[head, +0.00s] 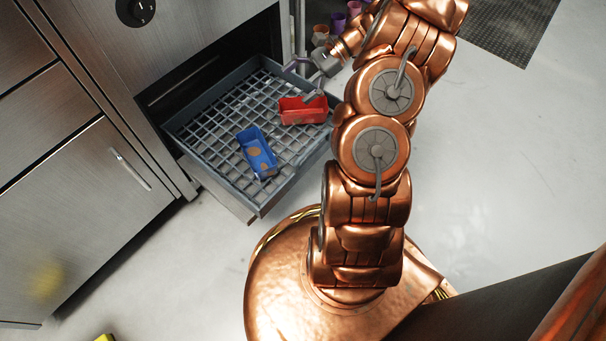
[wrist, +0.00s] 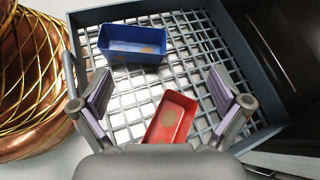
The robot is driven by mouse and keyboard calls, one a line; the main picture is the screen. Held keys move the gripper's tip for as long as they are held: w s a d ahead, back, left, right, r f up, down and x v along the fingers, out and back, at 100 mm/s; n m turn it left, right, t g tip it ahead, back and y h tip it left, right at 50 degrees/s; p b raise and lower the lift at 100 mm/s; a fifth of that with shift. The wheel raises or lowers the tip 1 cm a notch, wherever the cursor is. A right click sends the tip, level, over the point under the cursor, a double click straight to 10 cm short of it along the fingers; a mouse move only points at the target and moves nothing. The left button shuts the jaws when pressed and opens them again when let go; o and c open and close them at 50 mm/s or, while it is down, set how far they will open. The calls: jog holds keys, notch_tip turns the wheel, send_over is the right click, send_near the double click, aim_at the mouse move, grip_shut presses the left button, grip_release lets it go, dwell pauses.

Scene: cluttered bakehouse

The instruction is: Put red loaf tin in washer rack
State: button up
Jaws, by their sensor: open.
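The red loaf tin (head: 303,110) lies in the pulled-out washer rack (head: 196,158), near its right side in the head view. It has a brownish patch inside and also shows in the wrist view (wrist: 184,110), partly hidden at the bottom by my gripper. My gripper (head: 312,82) is above the rack, close to the red tin. In the wrist view my gripper (wrist: 163,93) is open, its two pads apart with nothing held between them; the red tin lies below, between the pads in the picture.
A blue loaf tin (head: 256,153) with brown patches sits in the same rack. Purple and other coloured cups (head: 338,21) stand behind the rack. Steel cabinet fronts (head: 85,190) are at the left. Open floor (head: 500,150) lies to the right.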

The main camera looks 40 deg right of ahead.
jog(key=s+a+r+n+g+h, duration=0.25)
jog(key=s+a+r+n, duration=0.2)
jog(key=a, duration=0.45)
jog(key=s+a+r+n+g+h, duration=0.25)
jog(key=s+a+r+n, duration=0.2)
jog(key=a, duration=0.45)
jog(key=s+a+n+h, duration=0.1)
jog(key=s+n+h, duration=0.6)
jog(key=s, duration=1.2)
jog(key=shift+a+r+n+g, duration=0.25)
jog(key=shift+r+n+g, duration=0.15)
jog(key=shift+n, duration=0.8)
